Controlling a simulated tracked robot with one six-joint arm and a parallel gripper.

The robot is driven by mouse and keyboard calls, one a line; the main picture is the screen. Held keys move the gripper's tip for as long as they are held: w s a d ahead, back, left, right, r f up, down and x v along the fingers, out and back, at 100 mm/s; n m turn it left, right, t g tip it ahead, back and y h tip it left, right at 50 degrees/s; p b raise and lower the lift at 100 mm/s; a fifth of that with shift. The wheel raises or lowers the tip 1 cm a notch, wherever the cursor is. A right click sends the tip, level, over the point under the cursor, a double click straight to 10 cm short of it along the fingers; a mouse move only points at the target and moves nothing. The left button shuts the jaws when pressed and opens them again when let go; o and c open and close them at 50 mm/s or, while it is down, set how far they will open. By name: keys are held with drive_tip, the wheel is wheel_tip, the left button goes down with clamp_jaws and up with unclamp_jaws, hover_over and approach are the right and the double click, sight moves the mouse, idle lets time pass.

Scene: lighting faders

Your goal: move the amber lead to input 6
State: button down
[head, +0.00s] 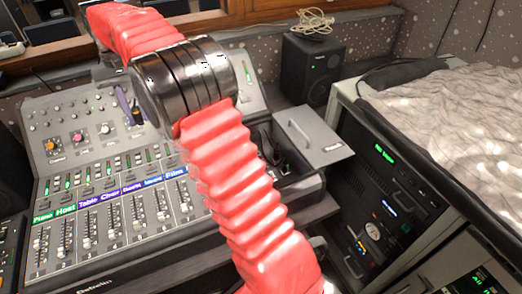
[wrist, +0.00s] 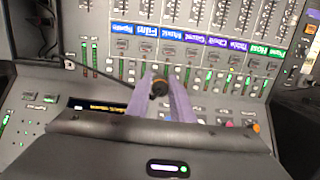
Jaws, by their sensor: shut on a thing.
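My gripper (wrist: 160,90), with two purple fingers, points down at the console's upper panel in the wrist view. It is shut on a dark round plug with an amber ring, which I take to be the amber lead (wrist: 160,89). In the head view the purple fingers (head: 129,106) stand over the upper panel, right of several coloured knobs or plugs, and the plug itself is hard to make out. I cannot tell whether it is seated or held above the panel. I cannot read any input number, so input 6 cannot be picked out.
The mixing console (head: 95,282) has rows of faders and coloured channel labels (head: 110,197). An orange knob or plug (head: 54,145) and a pink one (head: 78,138) sit at its upper left. A grey lid (head: 313,135), a speaker (head: 311,68) and a rack (head: 383,205) stand to the right.

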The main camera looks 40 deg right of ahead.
drive_tip(key=shift+w+a, duration=0.1)
idle(0.3)
drive_tip(key=shift+d+f+m, duration=0.1)
drive_tip(key=shift+d+m, duration=0.2)
drive_tip(key=shift+d, duration=0.15)
drive_tip(key=s+d+f+m+t, duration=0.1)
drive_tip(key=s+d+f+m, duration=0.2)
drive_tip(key=s+d+m, duration=0.35)
drive_tip(key=s+d+f+m, duration=0.35)
drive_tip(key=d+m, duration=0.35)
drive_tip(key=d, duration=0.4)
drive_tip(key=s+d+f+m, duration=0.4)
drive_tip(key=s+f+m, duration=0.1)
drive_tip(key=s+m, duration=0.1)
drive_tip(key=s+d+f+m+t, duration=0.1)
drive_tip(key=s+d+f+m, duration=0.4)
drive_tip(key=s, duration=0.3)
drive_tip(key=shift+s+f+m+t, duration=0.15)
drive_tip(key=shift+f+m+t, duration=0.2)
drive_tip(key=shift+m, duration=0.5)
drive_tip(key=shift+f, duration=0.1)
